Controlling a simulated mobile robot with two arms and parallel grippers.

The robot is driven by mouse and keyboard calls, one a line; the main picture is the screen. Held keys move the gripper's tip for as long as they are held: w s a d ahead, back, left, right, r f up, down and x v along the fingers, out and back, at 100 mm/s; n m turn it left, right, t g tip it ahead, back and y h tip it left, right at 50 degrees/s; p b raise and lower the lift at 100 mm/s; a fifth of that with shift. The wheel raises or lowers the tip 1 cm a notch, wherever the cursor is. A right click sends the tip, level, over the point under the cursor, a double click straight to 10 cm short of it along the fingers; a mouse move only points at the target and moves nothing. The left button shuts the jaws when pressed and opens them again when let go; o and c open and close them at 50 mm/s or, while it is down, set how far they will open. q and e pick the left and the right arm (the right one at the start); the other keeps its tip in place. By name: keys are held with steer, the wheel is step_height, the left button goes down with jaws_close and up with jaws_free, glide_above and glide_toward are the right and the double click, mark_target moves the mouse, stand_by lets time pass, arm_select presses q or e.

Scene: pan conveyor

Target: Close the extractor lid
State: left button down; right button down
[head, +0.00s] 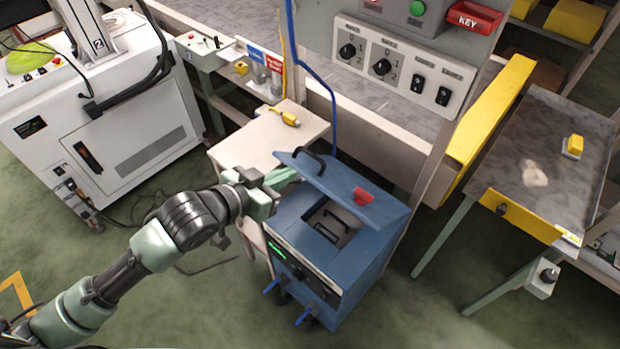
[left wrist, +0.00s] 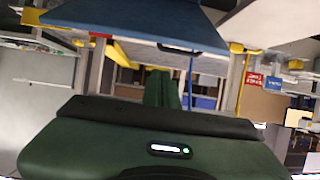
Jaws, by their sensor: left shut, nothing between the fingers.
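The blue extractor (head: 335,265) stands on the floor in the middle of the head view. Its blue lid (head: 348,188) is raised at a tilt over the open top, with a dark handle and a red latch. A dark recess with a handle (head: 333,226) shows inside. My left gripper (head: 290,176) is shut and empty at the lid's left edge, close to it; I cannot tell whether they touch. In the left wrist view the lid's blue panel (left wrist: 140,20) fills the top, and the shut green fingers (left wrist: 162,90) point away below it. My right gripper is not in view.
A pale small table (head: 265,140) with a yellow tool (head: 287,118) stands behind the extractor. A control panel (head: 400,60) rises behind. A grey-topped table (head: 550,150) stands right, a white cabinet (head: 110,130) left. The floor in front is mostly clear.

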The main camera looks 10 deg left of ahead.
arm_select(q)
steer(key=s+r, duration=0.1)
steer(key=r, duration=0.1)
steer(key=p, duration=0.2)
glide_above(313, 183)
steer(key=w, duration=0.1)
steer(key=f, duration=0.3)
steer(key=shift+w+d+f, duration=0.15)
steer(key=shift+d+f, duration=0.05)
steer(key=shift+d, duration=0.2)
steer(key=f, duration=0.1)
steer(key=s+a+f, duration=0.1)
steer(key=shift+s+f, duration=0.15)
steer(key=shift+f, duration=0.2)
steer(key=shift+s+a+f, duration=0.15)
steer(key=shift+s+f, duration=0.1)
steer(key=shift+f, duration=0.15)
steer(key=shift+f+h, duration=0.1)
steer(key=shift+h, duration=0.2)
